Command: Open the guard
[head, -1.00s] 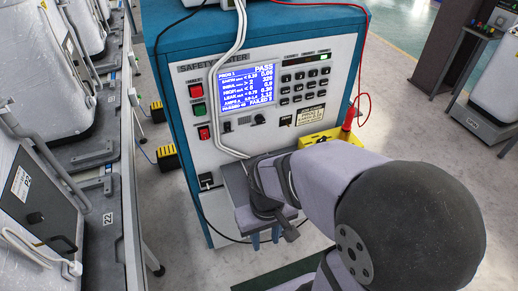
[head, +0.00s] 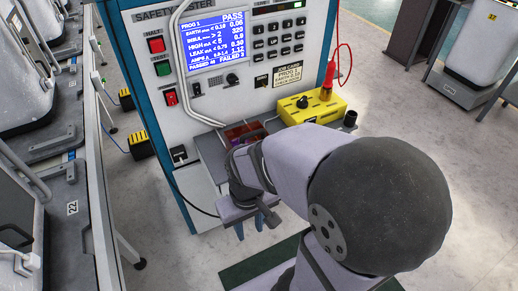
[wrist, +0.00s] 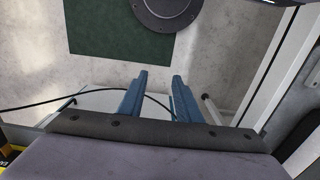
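The safety tester (head: 215,110) is a white-fronted, blue-sided cabinet with a lit screen reading PASS. A small reddish, see-through part (head: 243,132) shows on the grey shelf (head: 210,148) at its front, partly behind my wrist. I cannot tell whether this is the guard, or whether it is open or shut. My gripper (head: 248,232) hangs in front of the cabinet, below the shelf, blue fingers pointing down. In the wrist view, my gripper (wrist: 160,75) has its two fingers apart with nothing held between them. A black cable and floor show beyond them.
A yellow box (head: 312,108) with a black knob and a red probe (head: 327,80) sits right of the shelf. A black cable (wrist: 40,105) loops near the cabinet. A line of grey workstations (head: 60,170) stands at left. A dark green mat (head: 262,268) lies on open floor.

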